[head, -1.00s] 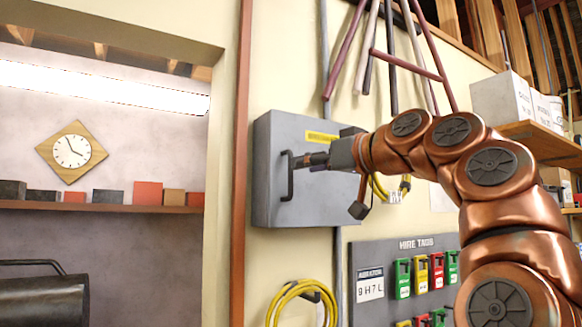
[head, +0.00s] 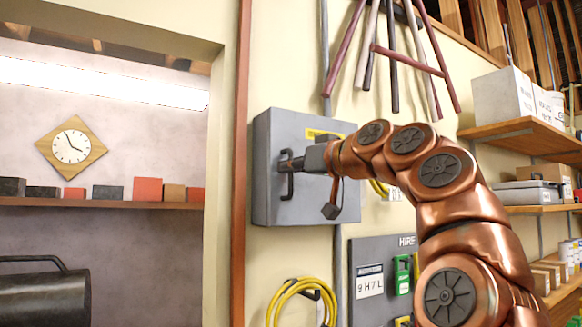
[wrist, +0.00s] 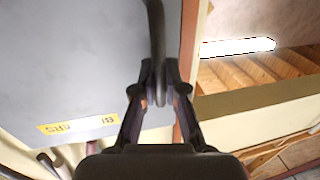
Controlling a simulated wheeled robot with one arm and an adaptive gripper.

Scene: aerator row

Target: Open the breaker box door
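The grey breaker box (head: 325,205) hangs on the cream wall, with a yellow label (head: 318,134) on its front. Its door looks closed, flush with the box. A dark upright bar handle (head: 290,184) is near the door's left edge. My gripper (head: 287,165) is at the upper part of this handle. In the wrist view the handle (wrist: 156,30) runs down between the two fingertips of my gripper (wrist: 160,84), which press close on both sides of it. The label (wrist: 78,124) shows upside down there. My gripper and forearm hide part of the door's right side.
A brown vertical trim (head: 242,170) and a doorway lie left of the box. A hire tag board (head: 366,252) and a coiled yellow cable (head: 300,290) hang below. Wooden shelves (head: 530,135) with boxes stand right.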

